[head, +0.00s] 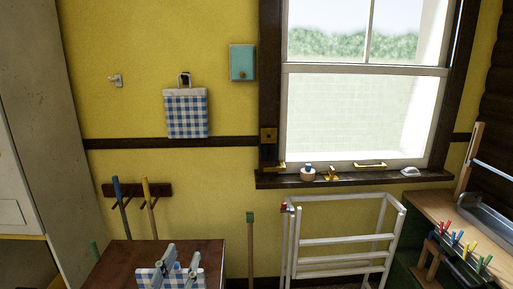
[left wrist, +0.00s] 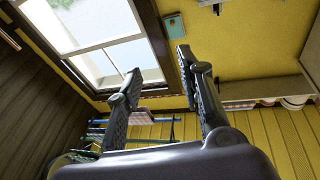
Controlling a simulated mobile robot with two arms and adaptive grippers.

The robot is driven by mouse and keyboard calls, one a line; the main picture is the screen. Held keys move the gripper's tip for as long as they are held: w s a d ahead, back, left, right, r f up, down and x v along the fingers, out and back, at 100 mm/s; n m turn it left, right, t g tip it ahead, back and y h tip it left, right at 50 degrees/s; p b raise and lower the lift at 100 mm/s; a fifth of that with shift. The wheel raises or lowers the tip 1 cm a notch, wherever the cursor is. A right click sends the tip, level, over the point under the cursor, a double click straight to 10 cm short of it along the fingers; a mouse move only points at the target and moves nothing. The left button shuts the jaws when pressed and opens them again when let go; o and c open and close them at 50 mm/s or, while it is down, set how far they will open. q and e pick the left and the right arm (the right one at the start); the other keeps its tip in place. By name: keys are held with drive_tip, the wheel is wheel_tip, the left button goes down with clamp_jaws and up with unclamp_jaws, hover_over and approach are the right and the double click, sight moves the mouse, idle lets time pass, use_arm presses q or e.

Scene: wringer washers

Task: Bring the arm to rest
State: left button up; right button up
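My right gripper is not in view.
A checked bag (head: 186,112) hangs on the wall. Colourful pegs (head: 460,243) sit at the right bench. A tall pale cabinet (head: 38,100) stands left.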

use_arm(q)
drive_tip(key=s+a+f+g+y, duration=0.1)
drive_tip(key=s+a+f+g, duration=0.1)
drive_tip(key=s+f+g, duration=0.2)
drive_tip(key=s+a+f+n+g+y, duration=0.1)
drive_tip(key=s+a+f+g, duration=0.1)
drive_tip(key=s+f, duration=0.4)
drive_tip(key=s+a+f+n+g+y, duration=0.1)
drive_tip(key=s+f+g, duration=0.3)
drive_tip(key=f, duration=0.8)
drive_tip(key=shift+s+a+g+y, duration=0.4)
drive_tip(key=shift+a+g+y, duration=0.2)
drive_tip(key=shift+a+g, duration=0.2)
drive_tip(key=s+d+f+m+g+h, duration=0.15)
drive_tip(key=s+f+g, duration=0.35)
drive_tip(key=s, duration=0.7)
wheel_tip(320, 180, down, 25)
drive_tip(key=g, duration=0.1)
drive_tip(key=s+a+f+g+b, duration=0.1)
drive_tip(key=s+a+f, duration=0.1)
drive_tip(key=s+f, duration=1.5)
drive_tip(key=shift+s+a+f+g, duration=0.3)
drive_tip(key=shift+s+a+f, duration=0.1)
drive_tip(key=shift+f, duration=0.25)
